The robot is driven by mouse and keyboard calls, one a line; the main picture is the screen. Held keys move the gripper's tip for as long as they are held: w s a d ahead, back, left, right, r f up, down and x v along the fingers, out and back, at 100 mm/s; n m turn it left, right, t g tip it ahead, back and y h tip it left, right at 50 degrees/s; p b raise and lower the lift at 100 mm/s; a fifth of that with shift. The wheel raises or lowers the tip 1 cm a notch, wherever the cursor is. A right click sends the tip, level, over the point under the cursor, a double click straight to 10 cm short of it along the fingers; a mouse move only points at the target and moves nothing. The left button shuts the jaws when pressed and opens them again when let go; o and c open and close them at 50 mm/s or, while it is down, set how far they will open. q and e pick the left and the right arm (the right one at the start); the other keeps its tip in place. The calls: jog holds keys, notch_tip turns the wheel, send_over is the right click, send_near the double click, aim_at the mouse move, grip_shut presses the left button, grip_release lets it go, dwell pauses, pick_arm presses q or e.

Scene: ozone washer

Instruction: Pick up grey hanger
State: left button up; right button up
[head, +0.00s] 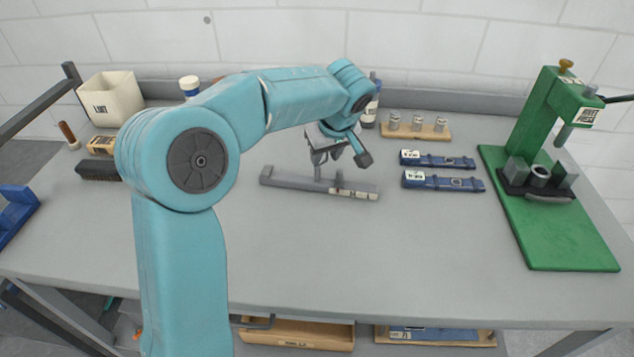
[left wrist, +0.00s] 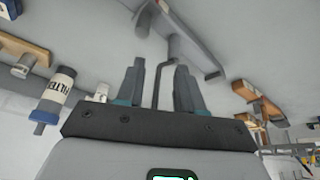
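A long grey bar (head: 290,182), which I take for the grey hanger, lies on the table with a thin upright and a pale label on its right part. It shows in the left wrist view (left wrist: 190,40) beyond the fingers. A thin bent grey rod (left wrist: 158,85) runs from it down between the fingers. My left gripper (head: 340,158) is just above the bar. In the left wrist view, the left fingers (left wrist: 160,68) stand apart with visible gaps on both sides of the rod. My right gripper is not in view.
Two blue labelled tools (head: 445,182) lie right of the bar. A green press (head: 545,200) stands at the right. A wooden block with several small cylinders (head: 415,130) is behind. A cream bin (head: 110,97) stands back left. The table front is clear.

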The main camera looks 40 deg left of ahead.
pick_arm(q)
jog(key=shift+d, duration=0.1)
grip_shut()
